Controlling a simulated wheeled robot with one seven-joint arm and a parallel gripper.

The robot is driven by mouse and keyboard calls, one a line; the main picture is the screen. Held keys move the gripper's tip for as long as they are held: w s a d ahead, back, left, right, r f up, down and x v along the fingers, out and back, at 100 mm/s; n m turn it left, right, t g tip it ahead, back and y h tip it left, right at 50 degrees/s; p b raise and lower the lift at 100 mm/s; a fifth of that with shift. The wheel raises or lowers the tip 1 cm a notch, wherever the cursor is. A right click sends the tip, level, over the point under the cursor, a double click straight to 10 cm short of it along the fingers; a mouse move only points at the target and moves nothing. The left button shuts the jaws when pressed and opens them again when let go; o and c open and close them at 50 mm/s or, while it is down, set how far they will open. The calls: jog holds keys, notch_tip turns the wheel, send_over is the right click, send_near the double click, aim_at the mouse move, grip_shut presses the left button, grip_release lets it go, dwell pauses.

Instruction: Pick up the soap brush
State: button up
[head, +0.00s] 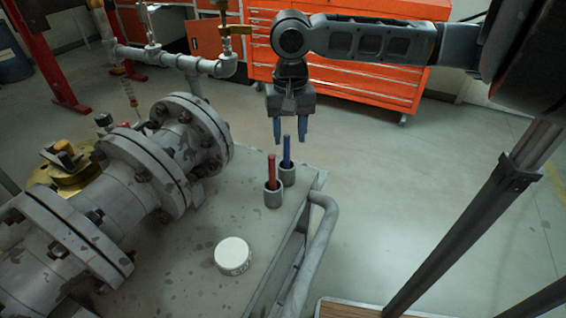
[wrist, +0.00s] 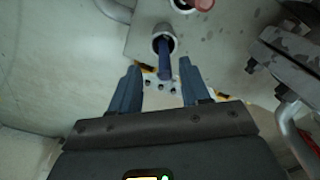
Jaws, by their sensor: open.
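Two handled tools stand upright in small grey cups on the grey metal table (head: 190,268). One has a blue handle (head: 287,153) and stands in the far cup (head: 287,176). The other has a red handle (head: 271,172) and stands in the near cup (head: 273,198). Their lower ends are hidden in the cups, so I cannot tell which is the soap brush. My gripper (head: 289,138) points down, open and empty, just above the blue handle. In the wrist view the blue handle (wrist: 165,62) shows between the fingertips; the red handle (wrist: 203,4) is at the top edge.
A white round tin (head: 232,256) sits near the table's front. A large flanged pipe valve (head: 150,170) fills the left. A bent rail (head: 322,235) runs along the table's right edge. An orange tool cabinet (head: 350,78) stands behind.

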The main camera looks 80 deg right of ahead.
aim_at(286, 169)
jog(key=shift+w+f, duration=0.15)
jog(key=shift+f, duration=1.45)
jog(key=shift+w+f, duration=0.15)
jog(key=shift+f, duration=1.4)
jog(key=shift+c, duration=0.4)
grip_shut()
